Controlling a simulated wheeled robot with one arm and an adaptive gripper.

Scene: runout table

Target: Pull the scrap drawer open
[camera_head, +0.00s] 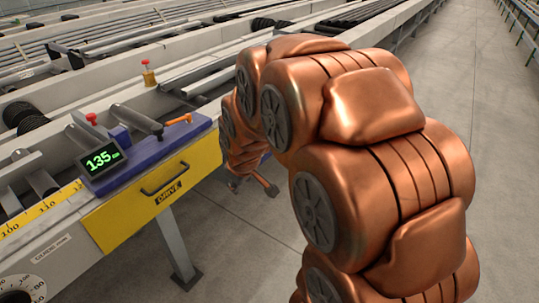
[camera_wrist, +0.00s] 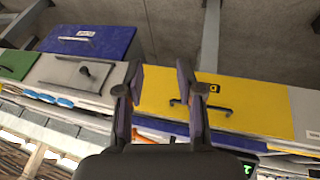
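In the wrist view, several coloured fronts form a row, seen upside down. A yellow front (camera_wrist: 255,105) with a dark bar handle (camera_wrist: 200,106) is at the right. A grey front (camera_wrist: 60,75) with a dark handle is left of my gripper. A blue front (camera_wrist: 112,42) with a pale bar handle (camera_wrist: 77,40) is at upper left. No readable label tells which is the scrap drawer.
In the head view, the yellow front marked DRIVE (camera_head: 120,217) is under a blue console with a display (camera_head: 101,159) reading 135 and an orange lever (camera_head: 178,120). A table leg (camera_head: 176,245) stands below. The floor (camera_head: 475,110) at right is clear. A green front (camera_wrist: 15,65) is at far left.

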